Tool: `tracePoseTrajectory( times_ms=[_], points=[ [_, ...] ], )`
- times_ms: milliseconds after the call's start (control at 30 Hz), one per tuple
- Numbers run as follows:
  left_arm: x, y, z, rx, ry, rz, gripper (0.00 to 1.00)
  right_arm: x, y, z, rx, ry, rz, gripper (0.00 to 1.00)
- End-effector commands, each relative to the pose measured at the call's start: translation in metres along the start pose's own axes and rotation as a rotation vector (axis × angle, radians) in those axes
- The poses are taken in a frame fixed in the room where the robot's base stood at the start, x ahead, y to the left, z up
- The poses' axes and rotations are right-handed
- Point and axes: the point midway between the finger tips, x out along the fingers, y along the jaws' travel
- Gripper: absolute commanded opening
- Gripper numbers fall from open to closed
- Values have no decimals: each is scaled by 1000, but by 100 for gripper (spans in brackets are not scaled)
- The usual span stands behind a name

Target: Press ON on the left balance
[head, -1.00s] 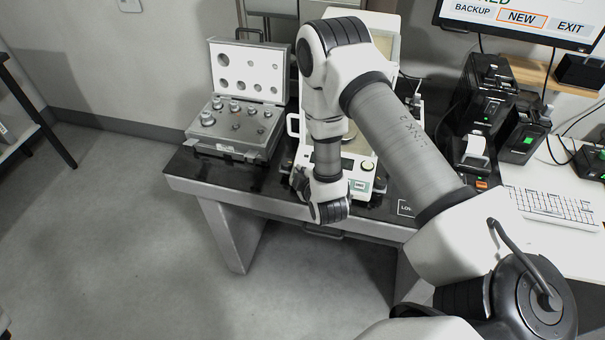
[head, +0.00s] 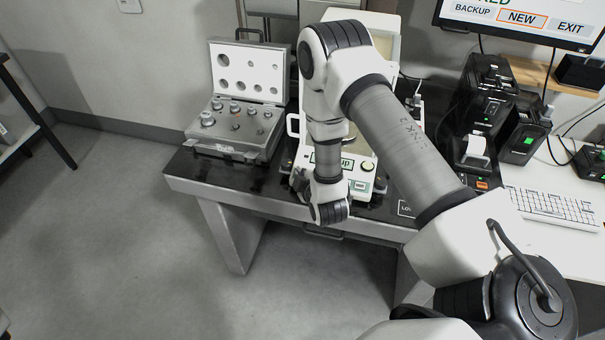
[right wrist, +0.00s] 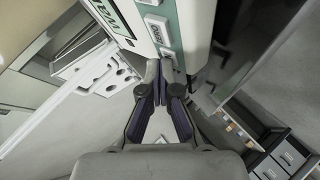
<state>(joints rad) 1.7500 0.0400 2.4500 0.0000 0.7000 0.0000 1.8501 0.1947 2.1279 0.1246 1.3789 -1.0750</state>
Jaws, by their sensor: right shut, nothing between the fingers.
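The left balance (head: 376,180) is a white instrument on the dark tabletop, partly hidden behind my right arm. Its display shows dark text ending in "up" on a pale green ground, the rest being covered. In the right wrist view, the panel's green-edged front with light keys (right wrist: 157,28) is at the top. My right gripper (right wrist: 161,72) is shut and empty, its fingertips close to the panel's keys; contact cannot be told. My left gripper is not in view.
An open grey case of weights (head: 240,130) stands left of the balance. To the right are black devices (head: 487,95), a small printer (head: 474,155), a keyboard (head: 548,205) and a monitor (head: 520,18). Open floor lies in front of the table on the left.

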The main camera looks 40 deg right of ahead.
Motion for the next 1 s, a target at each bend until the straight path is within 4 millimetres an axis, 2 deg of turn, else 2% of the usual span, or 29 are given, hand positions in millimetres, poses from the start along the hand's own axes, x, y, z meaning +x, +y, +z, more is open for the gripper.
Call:
tracePoseTrajectory(
  times_ms=[167,467,833,1000],
  points=[
    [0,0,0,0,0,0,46,0,0,0,0,-1,0,0],
    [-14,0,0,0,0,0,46,-10,9,-8,1,0,1,0],
    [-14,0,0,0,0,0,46,-12,10,-9,0,0,1,0],
    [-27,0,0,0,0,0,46,-22,18,-17,0,0,-1,0]
  ],
)
